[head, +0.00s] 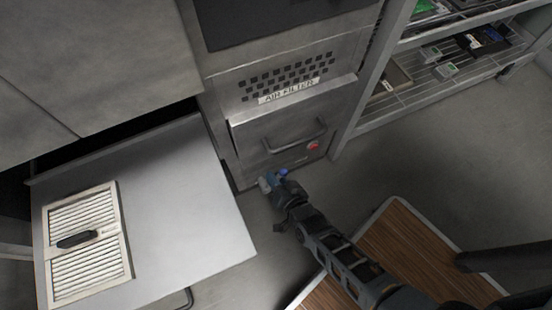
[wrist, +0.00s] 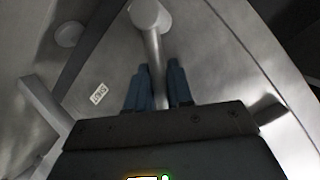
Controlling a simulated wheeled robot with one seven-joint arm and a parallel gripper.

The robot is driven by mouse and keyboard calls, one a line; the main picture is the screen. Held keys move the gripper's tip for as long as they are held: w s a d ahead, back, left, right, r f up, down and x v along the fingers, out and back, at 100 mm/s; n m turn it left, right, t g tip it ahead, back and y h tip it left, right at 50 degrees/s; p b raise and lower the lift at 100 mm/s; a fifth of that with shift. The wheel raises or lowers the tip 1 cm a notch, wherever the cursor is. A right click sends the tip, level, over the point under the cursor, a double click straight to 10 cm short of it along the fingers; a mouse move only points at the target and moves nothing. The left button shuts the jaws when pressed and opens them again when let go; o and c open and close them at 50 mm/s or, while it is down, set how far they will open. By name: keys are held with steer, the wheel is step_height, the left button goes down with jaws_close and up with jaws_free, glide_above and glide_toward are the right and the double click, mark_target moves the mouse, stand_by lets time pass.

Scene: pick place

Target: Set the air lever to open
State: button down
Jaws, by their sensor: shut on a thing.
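The air lever (wrist: 153,45) is a grey metal rod with a rounded end at the top of the wrist view. It runs down between the two blue fingertips of my gripper (wrist: 158,88), which is shut on it. In the head view my gripper (head: 274,180) is low at the front of the metal air filter cabinet (head: 240,135), near its bottom edge. A light grey piece shows beside the fingertips there; I cannot tell if it is the lever. A small white label (wrist: 98,94) is left of the fingers in the wrist view, too small to read surely.
The cabinet has a bar handle (head: 296,143) and a red round part (head: 313,146). A slatted filter panel (head: 85,243) lies on a grey surface (head: 185,200) at left. A wire shelf (head: 450,75) with electronics stands at right. Grey floor (head: 430,160) is clear below it.

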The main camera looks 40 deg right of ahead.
steer(key=shift+a+r, duration=0.1)
steer(key=shift+a, duration=0.1)
steer(key=shift+a+n, duration=0.1)
steer(key=shift+n, duration=0.2)
steer(key=c, duration=1.1)
jaws_free()
steer(key=p+v, duration=0.2)
steer(key=v, duration=0.5)
steer(key=shift+s+a+r+p, duration=0.15)
steer(key=shift+s+p, duration=0.15)
steer(key=shift+p, duration=0.1)
